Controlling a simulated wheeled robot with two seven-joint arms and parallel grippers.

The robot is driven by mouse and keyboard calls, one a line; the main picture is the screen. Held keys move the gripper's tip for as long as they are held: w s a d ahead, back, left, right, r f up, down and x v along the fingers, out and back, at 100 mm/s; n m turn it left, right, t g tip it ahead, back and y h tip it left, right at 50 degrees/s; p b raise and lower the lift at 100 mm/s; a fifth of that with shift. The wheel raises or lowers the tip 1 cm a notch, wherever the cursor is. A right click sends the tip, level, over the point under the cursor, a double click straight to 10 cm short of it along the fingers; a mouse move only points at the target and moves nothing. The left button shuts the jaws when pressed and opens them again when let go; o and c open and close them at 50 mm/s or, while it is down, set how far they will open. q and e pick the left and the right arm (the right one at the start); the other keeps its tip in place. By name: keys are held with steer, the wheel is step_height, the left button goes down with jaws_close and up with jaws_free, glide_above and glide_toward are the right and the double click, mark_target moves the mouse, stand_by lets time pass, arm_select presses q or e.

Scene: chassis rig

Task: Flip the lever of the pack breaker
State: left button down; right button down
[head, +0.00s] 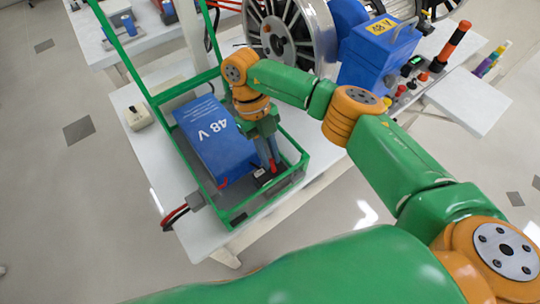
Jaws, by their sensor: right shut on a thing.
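The pack breaker (262,178) is a small dark block in the tray of the green-framed chassis rig, at the right of the large blue 48 V pack (212,140). A small red part, which looks like its lever, shows at the fingertips. My right gripper (270,166) points down over the breaker and is shut on the lever, its fingers hiding most of it. Which way the lever is thrown is too small to tell. My left gripper is not in view.
The green frame (136,82) rises around the tray. Red and black cables (174,217) leave its front left corner. A beige box (138,118) stands left. A wheel (283,38) and a blue 48 V box (378,55) stand behind. A bare white panel (467,100) lies right.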

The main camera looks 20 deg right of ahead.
steer(key=c, duration=0.8)
jaws_free()
steer(key=shift+b+v, duration=0.7)
steer(key=shift+v, duration=0.55)
steer(key=shift+p+v, duration=0.45)
steer(key=shift+v, duration=1.85)
